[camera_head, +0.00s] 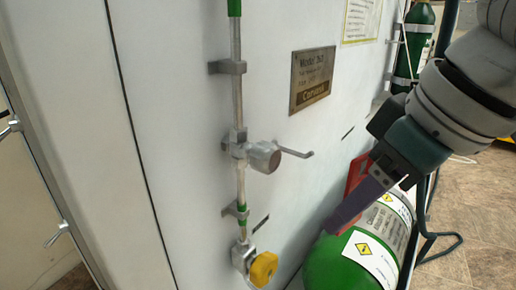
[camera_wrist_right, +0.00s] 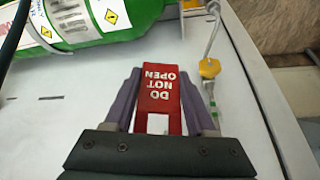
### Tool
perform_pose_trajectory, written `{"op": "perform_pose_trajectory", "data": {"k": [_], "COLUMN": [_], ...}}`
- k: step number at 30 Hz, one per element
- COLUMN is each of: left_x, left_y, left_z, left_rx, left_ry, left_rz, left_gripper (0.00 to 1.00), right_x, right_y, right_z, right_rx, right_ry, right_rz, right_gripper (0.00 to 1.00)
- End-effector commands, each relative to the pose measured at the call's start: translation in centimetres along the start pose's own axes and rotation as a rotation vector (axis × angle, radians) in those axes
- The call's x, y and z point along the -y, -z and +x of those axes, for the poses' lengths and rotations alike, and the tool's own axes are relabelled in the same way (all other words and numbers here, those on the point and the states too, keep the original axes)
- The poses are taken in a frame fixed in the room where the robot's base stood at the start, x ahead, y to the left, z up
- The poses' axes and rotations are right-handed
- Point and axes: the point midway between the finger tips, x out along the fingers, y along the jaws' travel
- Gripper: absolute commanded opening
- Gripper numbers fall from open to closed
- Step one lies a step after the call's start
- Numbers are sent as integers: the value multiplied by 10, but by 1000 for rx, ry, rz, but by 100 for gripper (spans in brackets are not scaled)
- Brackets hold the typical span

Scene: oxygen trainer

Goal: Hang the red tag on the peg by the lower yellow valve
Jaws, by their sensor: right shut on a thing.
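The red tag (camera_head: 357,172) is held between the purple fingers of my right gripper (camera_head: 338,218). In the right wrist view, the tag (camera_wrist_right: 160,92) reads "DO NOT OPEN" upside down, with the fingers (camera_wrist_right: 160,76) on both sides. The lower yellow valve (camera_head: 262,268) is at the bottom of the pipe on the white panel, left of and below the gripper. It also shows in the wrist view (camera_wrist_right: 209,68), right of the tag. I cannot clearly make out a peg by this valve. My left gripper is out of view.
A grey valve (camera_head: 263,156) with a thin rod sticking out to the right sits higher on the pipe. A metal plate (camera_head: 312,79) is on the panel. The panel between pipe and gripper is mostly bare.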

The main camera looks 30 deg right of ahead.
Motion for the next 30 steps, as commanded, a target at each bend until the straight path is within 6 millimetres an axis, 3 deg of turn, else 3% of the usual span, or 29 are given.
{"op": "perform_pose_trajectory", "data": {"k": [30], "left_x": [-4], "left_y": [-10], "left_z": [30], "left_rx": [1], "left_ry": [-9], "left_rz": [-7], "left_gripper": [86], "right_x": [18], "right_y": [57], "right_z": [32], "right_rx": [1], "right_ry": [2], "right_rz": [0], "right_gripper": [0]}}
